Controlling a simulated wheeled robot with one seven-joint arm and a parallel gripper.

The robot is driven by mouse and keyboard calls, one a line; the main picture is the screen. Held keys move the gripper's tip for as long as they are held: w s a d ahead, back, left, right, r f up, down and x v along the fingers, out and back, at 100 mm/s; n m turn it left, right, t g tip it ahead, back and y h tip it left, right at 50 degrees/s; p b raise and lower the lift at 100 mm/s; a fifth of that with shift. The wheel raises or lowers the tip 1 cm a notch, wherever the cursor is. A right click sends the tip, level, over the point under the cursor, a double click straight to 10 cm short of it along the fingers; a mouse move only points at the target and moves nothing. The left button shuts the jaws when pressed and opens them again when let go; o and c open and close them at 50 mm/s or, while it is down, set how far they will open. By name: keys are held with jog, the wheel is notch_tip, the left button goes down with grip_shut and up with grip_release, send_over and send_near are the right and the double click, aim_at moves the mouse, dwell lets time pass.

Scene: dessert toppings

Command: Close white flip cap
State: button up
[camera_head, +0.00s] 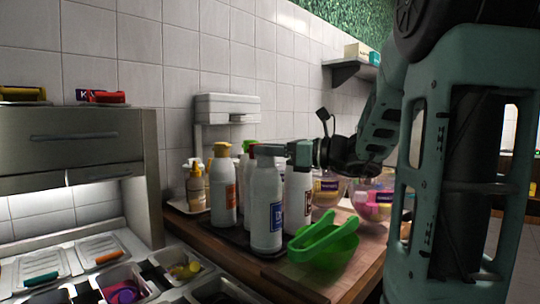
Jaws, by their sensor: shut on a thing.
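A white squeeze bottle (265,205) with a blue label stands upright at the front of a dark tray on the wooden counter. My gripper (266,150) reaches in from the right, its fingers level at this bottle's top. It is shut there, and its fingers hide the white flip cap, so the lid's angle cannot be told. Another white bottle (298,198) with a dark label stands just right, below my gripper's body.
A bottle with a yellow-orange cap (222,188) and one with a green cap (250,146) stand close by. A green bowl with a green utensil (318,236) is front right. Clear bowls (373,203) stand behind it. Topping containers (122,285) fill the lower left.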

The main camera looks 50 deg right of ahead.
jog(key=o, duration=1)
jog(key=shift+c, duration=0.2)
jog(key=v, duration=1.7)
jog(key=shift+s, duration=0.25)
jog(key=shift+d+f, duration=0.1)
